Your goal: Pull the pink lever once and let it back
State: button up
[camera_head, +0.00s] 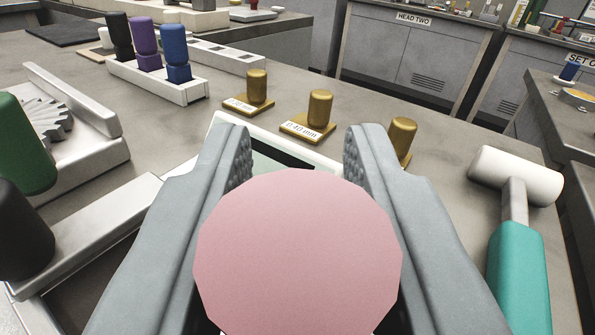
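The pink lever (298,255) shows as a large round pink end face, very close to the camera at the lower middle. Its shaft and base are hidden behind this face. My gripper (298,165) has its two grey fingers apart, one on each side of the pink lever. Ribbed inner pads show near both fingertips, which reach beyond the pink face. The pink face covers the inner edges of the fingers lower down, so I cannot tell whether they touch the lever.
A green handle (24,143) and a black handle (22,230) stand at the left. Brass pegs (320,108) stand beyond the fingertips. A teal-handled mallet (518,255) lies close to the right finger. A rack (160,82) holds coloured cylinders farther back.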

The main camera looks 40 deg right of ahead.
jog(key=shift+s+a+n+t+h, duration=0.3)
jog(key=shift+a+n+t+h, duration=0.15)
jog(key=shift+a, duration=0.2)
grip_shut()
jog(key=o, duration=1.1)
grip_release()
jog(key=shift+c, duration=0.2)
notch_tip(320, 180, up, 10)
jog(key=shift+f, duration=0.1)
jog(key=shift+c, duration=0.2)
